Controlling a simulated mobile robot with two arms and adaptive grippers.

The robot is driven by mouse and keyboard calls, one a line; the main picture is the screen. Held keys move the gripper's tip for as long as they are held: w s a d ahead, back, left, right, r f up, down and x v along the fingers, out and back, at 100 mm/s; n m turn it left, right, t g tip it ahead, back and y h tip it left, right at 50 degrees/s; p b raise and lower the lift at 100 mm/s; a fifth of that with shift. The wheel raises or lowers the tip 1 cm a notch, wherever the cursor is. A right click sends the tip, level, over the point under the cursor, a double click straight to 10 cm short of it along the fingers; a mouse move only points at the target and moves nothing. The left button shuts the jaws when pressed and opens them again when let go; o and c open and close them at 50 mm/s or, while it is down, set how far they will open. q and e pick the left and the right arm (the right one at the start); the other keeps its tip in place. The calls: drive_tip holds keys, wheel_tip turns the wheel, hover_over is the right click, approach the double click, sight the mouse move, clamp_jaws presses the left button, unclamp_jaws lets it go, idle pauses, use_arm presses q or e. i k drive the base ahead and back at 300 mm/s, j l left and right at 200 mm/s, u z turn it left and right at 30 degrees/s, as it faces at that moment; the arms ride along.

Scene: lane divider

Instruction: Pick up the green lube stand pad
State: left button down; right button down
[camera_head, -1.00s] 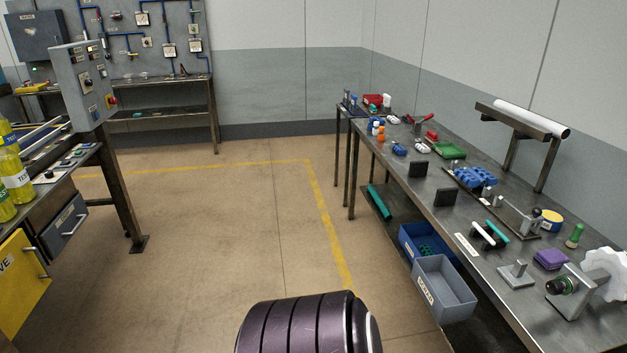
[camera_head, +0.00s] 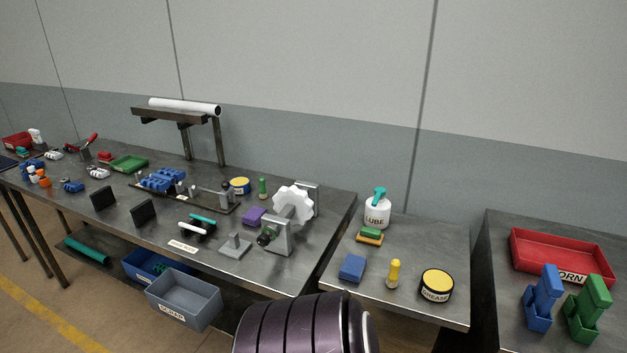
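A small green pad (camera_head: 371,232) lies on top of an orange-yellow block (camera_head: 369,239) on the small metal table (camera_head: 412,309) right of the long bench. It sits just in front of a white bottle marked LUBE (camera_head: 377,212) with a teal pump top. The pad looks flat, and its top and front are unobstructed. Neither of my grippers is in view. A dark ribbed part of my own body shows at the bottom centre, in front of the tables.
A blue block (camera_head: 352,268), a yellow bottle-like piece (camera_head: 394,273) and a yellow-topped GREASE tin (camera_head: 436,285) stand nearer on the small table. A red tray (camera_head: 562,263) and blue and green holders (camera_head: 586,308) are on the right table. The long bench (camera_head: 215,265) is cluttered.

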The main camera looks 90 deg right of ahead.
sight(367, 234)
drive_tip(key=z, duration=3.15)
